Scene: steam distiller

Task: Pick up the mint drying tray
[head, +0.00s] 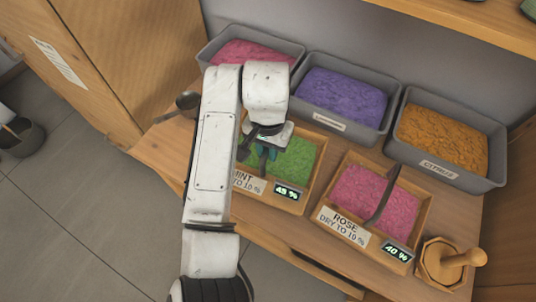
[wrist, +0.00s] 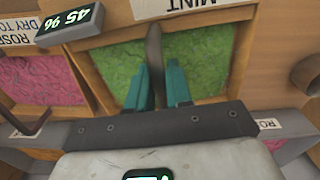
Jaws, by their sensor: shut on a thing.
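The mint drying tray (head: 317,168) is a wooden tray of green leaves with a MINT label and a small display on its front. It sits on the wooden bench, left of the rose tray. My gripper (head: 264,152) is over the mint tray, and my arm hides its left part. In the wrist view, the teal fingers of my gripper (wrist: 157,74) are shut on the dark handle (wrist: 153,45) that crosses above the green leaves (wrist: 205,60). I cannot tell any gap under the tray.
The rose drying tray (head: 418,230) stands close on the right, with its own raised handle. Grey bins of pink (head: 240,53), purple (head: 342,97) and orange (head: 440,138) material line the back.

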